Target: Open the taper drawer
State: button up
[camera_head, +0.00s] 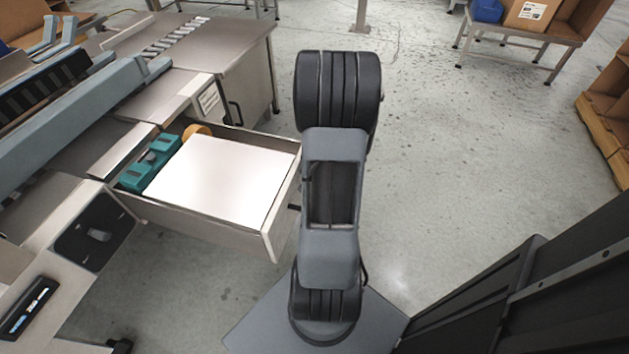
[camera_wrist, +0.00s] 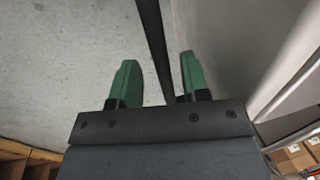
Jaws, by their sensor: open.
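The taper drawer (camera_head: 205,222) is pulled well out of the steel bench in the head view, its front panel facing my arm. A white flat sheet or box, teal pieces and an orange round item lie in it. A small dark part of its handle (camera_head: 294,207) shows beside my arm. In the wrist view my gripper (camera_wrist: 158,65) has its green fingers apart, with a dark bar (camera_wrist: 150,30), which looks like the handle, running between them. I cannot tell whether either finger touches the bar. A pale panel (camera_wrist: 225,35) stands close on the right. My arm hides the gripper in the head view.
The steel bench (camera_head: 225,45) with a conveyor lies to the left, with another dark handle (camera_head: 235,113) on its cabinet. A small table (camera_head: 520,32) with a carton and a blue bin stands at the back right. Wooden shelving (camera_head: 605,125) is at the right edge. The concrete floor between is clear.

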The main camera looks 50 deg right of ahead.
notch_tip(320, 180, up, 13)
jog(key=s+d+p, duration=0.1)
jog(key=s+p, duration=0.1)
jog(key=p, duration=0.2)
jog(key=shift+s, duration=0.2)
dwell(0.4)
jog(key=w+a+r+n+t+p, duration=0.1)
jog(key=w+a+r+n+p, duration=0.1)
jog(key=a+r+n+p, duration=1.1)
jog(key=a+r+p, duration=0.6)
jog(key=a+r, duration=0.8)
jog(key=r, duration=0.2)
jog(key=shift+r+t+h, duration=0.3)
jog(key=shift+a, duration=0.15)
